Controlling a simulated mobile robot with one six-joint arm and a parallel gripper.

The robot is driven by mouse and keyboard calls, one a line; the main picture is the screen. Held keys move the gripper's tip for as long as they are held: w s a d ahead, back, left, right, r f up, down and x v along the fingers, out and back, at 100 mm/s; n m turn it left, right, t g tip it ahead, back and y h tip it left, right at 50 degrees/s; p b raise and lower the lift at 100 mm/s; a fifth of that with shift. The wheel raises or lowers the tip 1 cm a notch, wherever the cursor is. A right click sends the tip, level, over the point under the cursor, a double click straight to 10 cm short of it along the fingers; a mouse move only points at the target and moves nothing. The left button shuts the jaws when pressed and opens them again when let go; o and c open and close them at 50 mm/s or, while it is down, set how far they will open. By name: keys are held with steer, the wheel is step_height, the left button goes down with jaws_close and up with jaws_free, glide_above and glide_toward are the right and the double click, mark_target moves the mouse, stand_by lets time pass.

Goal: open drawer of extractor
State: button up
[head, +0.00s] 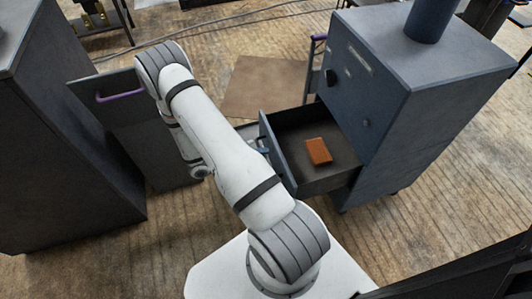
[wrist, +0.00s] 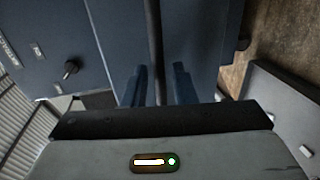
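The extractor (head: 385,85) is a blue-grey cabinet at the right in the head view, with a round pipe on top. Its drawer (head: 330,185) stands pulled out toward the left, and an orange-brown block (head: 318,151) lies inside. My gripper (head: 262,146) is at the outer face of the drawer front, mostly hidden behind my arm. In the wrist view, the two blue fingers of my gripper (wrist: 158,82) are apart, one on each side of a dark bar (wrist: 154,35), apparently the drawer handle. A gap shows between the bar and the right finger.
A dark grey cabinet (head: 65,130) stands at the left, with a panel with a purple handle (head: 120,96) beside it. A brown mat (head: 265,87) lies on the floor behind the drawer. A black knob (head: 330,77) sticks out from the extractor's front.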

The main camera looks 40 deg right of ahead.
steer(key=p+v, duration=0.1)
steer(key=v, duration=0.5)
steer(key=shift+a, duration=0.4)
steer(key=s+a+r+n+t+y+p, duration=0.1)
steer(key=r+y+p, duration=0.4)
steer(key=r, duration=1.5)
steer(key=s+a+r+n+t+y+p, duration=0.1)
steer(key=s+a+r+t+y+p, duration=0.3)
steer(key=r+p, duration=0.9)
steer(key=s+a+r+n+t+y+p, duration=0.1)
steer(key=s+a+r+y+p, duration=0.4)
steer(key=r, duration=2.3)
steer(key=a+t+p, duration=0.1)
steer(key=p, duration=0.3)
steer(key=shift+s+n+y+p, duration=0.15)
steer(key=shift+n+y+p, duration=0.15)
steer(key=shift+y+p, duration=0.1)
steer(key=shift+r, duration=0.1)
